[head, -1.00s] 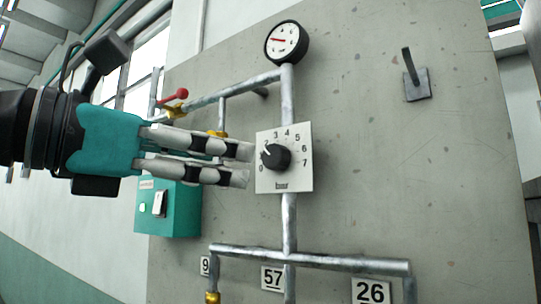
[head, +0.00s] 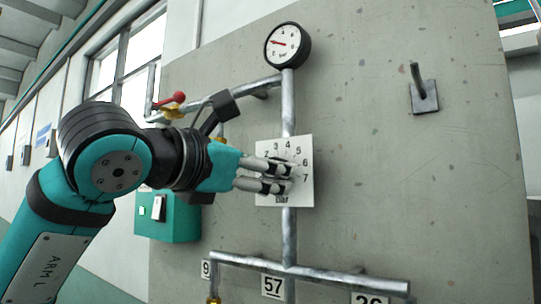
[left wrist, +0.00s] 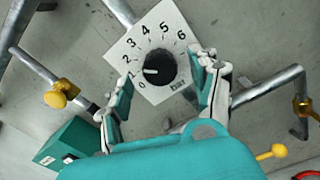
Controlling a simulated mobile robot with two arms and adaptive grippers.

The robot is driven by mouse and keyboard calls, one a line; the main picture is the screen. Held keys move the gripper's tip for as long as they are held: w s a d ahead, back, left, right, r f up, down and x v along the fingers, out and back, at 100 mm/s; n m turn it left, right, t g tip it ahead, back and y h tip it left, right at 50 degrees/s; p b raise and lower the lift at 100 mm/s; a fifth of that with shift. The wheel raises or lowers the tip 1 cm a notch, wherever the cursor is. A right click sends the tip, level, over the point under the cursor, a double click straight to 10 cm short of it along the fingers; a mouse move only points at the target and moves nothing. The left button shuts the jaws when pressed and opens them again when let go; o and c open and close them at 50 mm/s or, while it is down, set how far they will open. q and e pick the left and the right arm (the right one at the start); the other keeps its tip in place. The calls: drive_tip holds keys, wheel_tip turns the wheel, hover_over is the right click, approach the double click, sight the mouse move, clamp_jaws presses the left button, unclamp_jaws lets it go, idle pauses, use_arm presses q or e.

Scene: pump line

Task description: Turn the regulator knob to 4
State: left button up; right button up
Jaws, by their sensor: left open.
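The 4 is at the upper left of the knob there. My left gripper (head: 288,178) is in front of the plate and hides the knob in the head view. In the left wrist view, the fingers of the left gripper (left wrist: 165,72) are open, one on each side of the knob, with gaps to it. My right gripper is not in view.
A round pressure gauge (head: 288,44) sits above the plate on the pipe (head: 289,105). A red-handled valve (head: 172,100) and a green box (head: 180,222) are to the left.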

use_arm(q)
drive_tip(key=x, duration=0.2)
drive_tip(key=shift+w+d+p, duration=0.15)
drive_tip(key=shift+w+p, duration=0.1)
drive_tip(key=shift+p, duration=0.05)
drive_tip(key=c, duration=1.2)
